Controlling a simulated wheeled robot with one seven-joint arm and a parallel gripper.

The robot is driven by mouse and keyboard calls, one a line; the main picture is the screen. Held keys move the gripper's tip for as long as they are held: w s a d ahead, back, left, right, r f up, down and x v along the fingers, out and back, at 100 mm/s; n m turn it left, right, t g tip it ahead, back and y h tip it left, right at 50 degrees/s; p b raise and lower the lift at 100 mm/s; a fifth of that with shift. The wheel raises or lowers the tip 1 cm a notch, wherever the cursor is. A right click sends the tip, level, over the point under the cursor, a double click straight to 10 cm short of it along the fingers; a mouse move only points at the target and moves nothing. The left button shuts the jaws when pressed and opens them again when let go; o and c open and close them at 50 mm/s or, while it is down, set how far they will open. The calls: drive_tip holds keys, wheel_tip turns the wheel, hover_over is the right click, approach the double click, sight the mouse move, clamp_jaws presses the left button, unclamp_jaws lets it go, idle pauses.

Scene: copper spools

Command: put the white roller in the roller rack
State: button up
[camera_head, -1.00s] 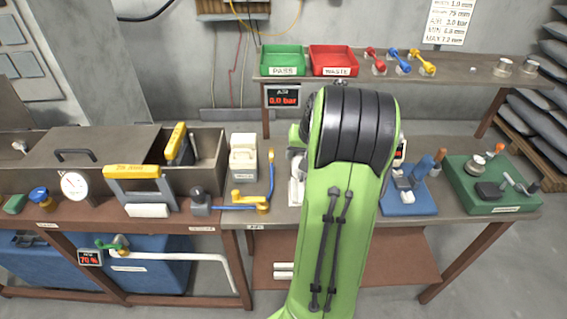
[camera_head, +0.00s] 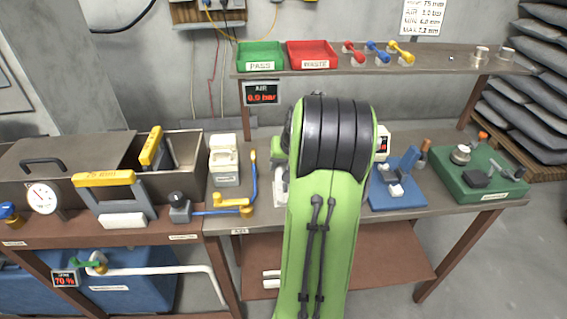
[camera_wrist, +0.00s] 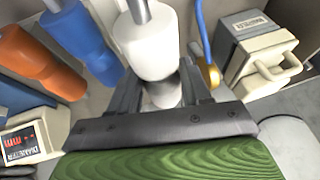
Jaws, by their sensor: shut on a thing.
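In the wrist view a white roller (camera_wrist: 147,45) with a grey metal shaft shows between the fingers of my gripper (camera_wrist: 160,82). The fingers are shut on it; a paler rounded end shows between them near the palm. In the head view my gripper and the held roller are hidden behind my green arm. I cannot tell for certain which thing is the roller rack. A beige block with a label (camera_wrist: 255,45) and rounded handles is to the right of the gripper in the wrist view; a similar beige block stands on the bench in the head view (camera_head: 225,160).
Blue (camera_wrist: 88,42) and orange-brown (camera_wrist: 38,62) handled parts and a display box (camera_wrist: 25,140) lie left in the wrist view. A blue fixture (camera_head: 397,192) and green base (camera_head: 480,175) stand right on the bench. Red (camera_head: 312,57) and green (camera_head: 260,57) trays sit on the shelf.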

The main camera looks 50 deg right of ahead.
drive_tip(key=shift+f+b, duration=2.05)
drive_tip(key=shift+f, duration=0.75)
drive_tip(key=o, duration=1.3)
drive_tip(key=p+v, duration=0.4)
drive_tip(key=v, duration=1.1)
drive_tip(key=shift+r+p, duration=0.35)
drive_tip(key=shift+s+a, duration=0.1)
drive_tip(key=shift+a, duration=0.05)
